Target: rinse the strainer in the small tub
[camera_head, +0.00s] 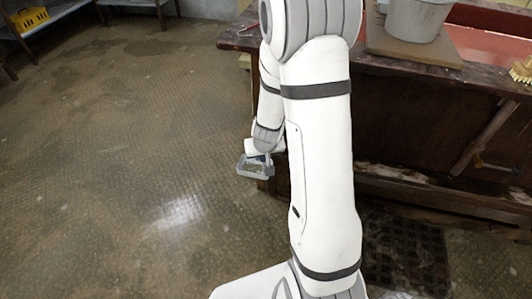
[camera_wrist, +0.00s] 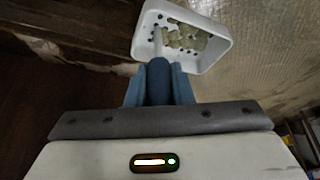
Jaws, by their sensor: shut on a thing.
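The strainer (camera_wrist: 212,56) is a pale rectangular basket with holes and a dark blue handle. In the wrist view it lies just beyond my gripper (camera_wrist: 158,76), whose blue fingers are shut on the handle. Pale greenish pieces (camera_wrist: 186,38) lie inside it. In the head view the strainer (camera_head: 242,170) hangs low over the floor, left of the counter, below my gripper (camera_head: 262,155). A grey tub (camera_head: 416,20) stands on a board on the counter at the upper right; its top is cut off by the frame, so its contents are hidden.
The dark wooden counter (camera_head: 430,132) fills the right side, with a brown board (camera_head: 400,46) and a brush (camera_head: 522,70) on top. A reddish surface (camera_head: 494,32) lies behind. A floor grate (camera_head: 405,250) is below. Open floor (camera_head: 130,150) spreads left; a yellow crate (camera_head: 30,18) sits on a far shelf.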

